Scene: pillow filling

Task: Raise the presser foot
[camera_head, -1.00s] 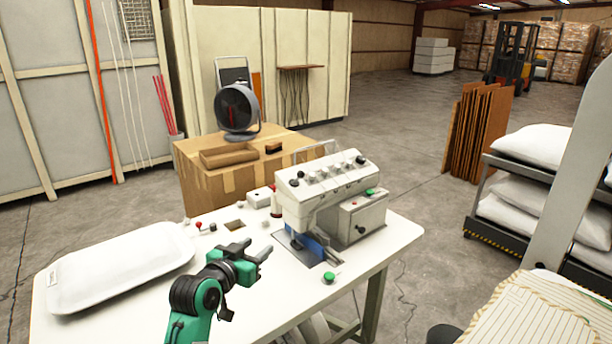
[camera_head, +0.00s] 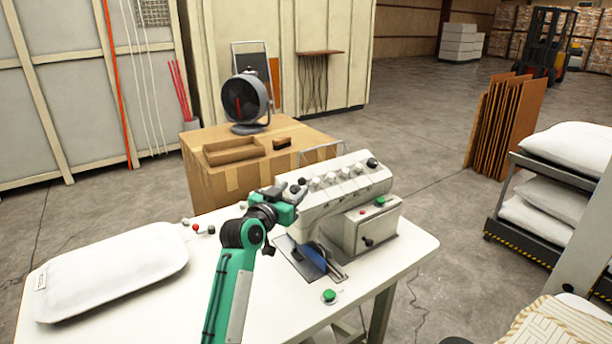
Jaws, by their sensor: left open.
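The white sewing machine (camera_head: 335,195) stands on the white table (camera_head: 290,310), with knobs along its top. Its presser foot area, by the blue plate (camera_head: 315,257), sits low under the head; the foot itself is too small to make out. My left gripper (camera_head: 290,192) is open and empty, raised at the left end of the machine head. It overlaps the head in the picture; I cannot tell whether it touches. It hides the head's left end and the thread spool. My right gripper is not in view.
A white pillow (camera_head: 110,270) lies on the table's left. A green button (camera_head: 329,296) sits near the front edge. A rack of pillows (camera_head: 545,205) stands at right.

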